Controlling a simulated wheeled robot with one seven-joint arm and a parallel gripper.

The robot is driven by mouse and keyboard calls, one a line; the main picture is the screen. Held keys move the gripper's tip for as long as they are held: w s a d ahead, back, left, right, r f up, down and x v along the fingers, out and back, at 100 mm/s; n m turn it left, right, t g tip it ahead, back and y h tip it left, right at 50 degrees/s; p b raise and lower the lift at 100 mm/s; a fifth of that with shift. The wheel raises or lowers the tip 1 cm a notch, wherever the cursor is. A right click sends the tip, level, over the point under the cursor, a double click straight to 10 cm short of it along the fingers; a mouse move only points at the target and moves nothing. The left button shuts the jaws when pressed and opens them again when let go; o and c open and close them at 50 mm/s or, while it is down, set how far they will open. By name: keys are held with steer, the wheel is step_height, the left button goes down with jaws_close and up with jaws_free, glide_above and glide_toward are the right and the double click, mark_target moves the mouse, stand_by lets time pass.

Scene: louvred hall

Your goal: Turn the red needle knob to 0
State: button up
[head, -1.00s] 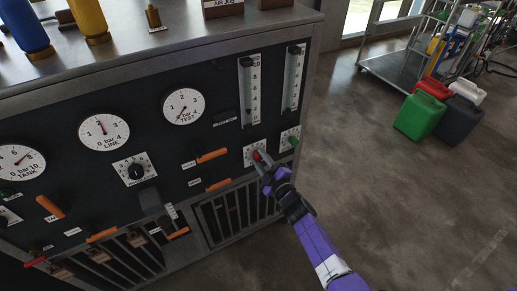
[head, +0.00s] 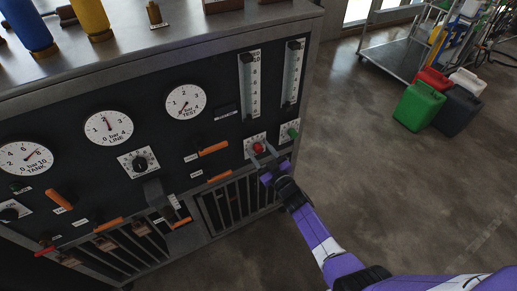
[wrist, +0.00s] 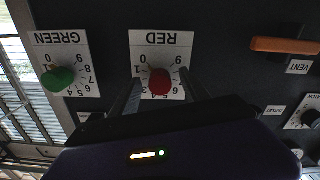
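The red knob (wrist: 160,82) sits on a white numbered plate (wrist: 160,39) marked RED, upside down in the wrist view. A small pale mark shows at the knob's upper left edge near the 1; its exact reading is unclear. In the head view the red knob (head: 258,148) is on the panel's lower right. My gripper (wrist: 160,97) is open, with one finger on each side of the knob and gaps visible between them. It also shows in the head view (head: 264,151). The knob's lower part is close to my gripper body, and part of the plate is hidden.
A green knob (wrist: 58,79) on its own plate is beside the red one. Two flow tubes (head: 250,88) stand above. An orange VENT handle (wrist: 284,46) is on the other side.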

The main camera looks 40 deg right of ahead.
steer(key=shift+s, duration=0.1)
steer(key=p+v, duration=0.2)
steer(key=v, duration=0.4)
steer(key=shift+s+a, duration=0.15)
steer(key=shift+s, duration=0.2)
steer(key=shift+r, duration=0.1)
steer(key=v, duration=0.7)
steer(key=shift+s, duration=0.4)
